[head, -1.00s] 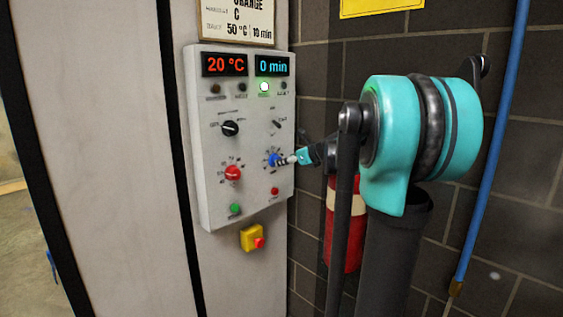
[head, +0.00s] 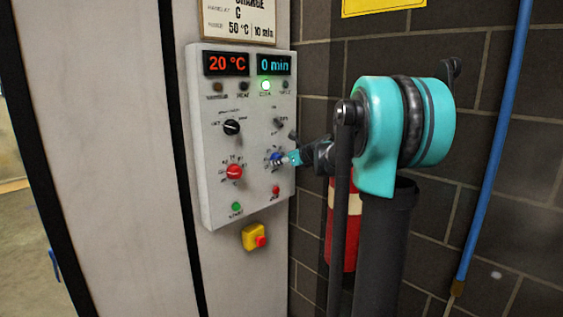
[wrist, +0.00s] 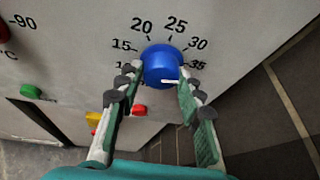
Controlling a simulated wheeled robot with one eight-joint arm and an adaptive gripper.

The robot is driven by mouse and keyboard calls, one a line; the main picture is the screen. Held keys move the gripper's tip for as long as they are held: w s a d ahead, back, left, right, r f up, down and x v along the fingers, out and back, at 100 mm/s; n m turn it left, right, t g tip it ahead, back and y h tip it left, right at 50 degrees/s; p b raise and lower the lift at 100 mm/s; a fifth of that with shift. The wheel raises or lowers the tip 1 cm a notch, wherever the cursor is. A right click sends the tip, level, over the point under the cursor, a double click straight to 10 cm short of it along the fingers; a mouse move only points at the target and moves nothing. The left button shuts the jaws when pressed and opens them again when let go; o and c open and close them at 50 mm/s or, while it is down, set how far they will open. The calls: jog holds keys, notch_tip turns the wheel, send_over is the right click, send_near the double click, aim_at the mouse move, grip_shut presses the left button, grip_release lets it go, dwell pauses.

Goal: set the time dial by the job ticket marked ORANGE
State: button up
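The time dial is a blue knob (head: 276,158) at the lower right of the grey control panel. In the wrist view the blue knob (wrist: 161,66) has numbers around it, with 15 to 35 legible and a white mark low on its face. My gripper (wrist: 160,70) has one finger on each side of the knob, tips close to its edges. I cannot tell whether they press on it. In the head view my gripper (head: 279,159) partly hides the knob. The job ticket (head: 238,22) above reads ORANGE, C, 50 °C, 10 min. The time display (head: 273,65) reads 0 min.
The temperature display (head: 226,64) reads 20 °C above the red knob (head: 234,172). A black knob (head: 232,127), a green button (head: 236,207) and a red button (head: 276,190) are nearby. A yellow stop box (head: 254,237) sits below. A red extinguisher (head: 343,230) stands behind my arm.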

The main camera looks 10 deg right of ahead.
jog(key=c, duration=0.3)
jog(key=shift+c, duration=0.2)
jog(key=shift+d+f+n+t+y, duration=0.15)
jog(key=shift+n+t+y, duration=0.9)
jog(key=shift+n, duration=4)
jog(key=shift+a+f+n+t+y, duration=0.1)
jog(key=shift+f+n+t+y, duration=0.9)
jog(key=shift+n, duration=4.1)
jog(key=shift+d+r+n+t+y, duration=0.1)
jog(key=shift+r+n+t+y, duration=0.4)
jog(key=shift+n+t, duration=2.9)
jog(key=n+g, duration=0.3)
jog(key=n, duration=0.1)
jog(key=shift+g, duration=0.25)
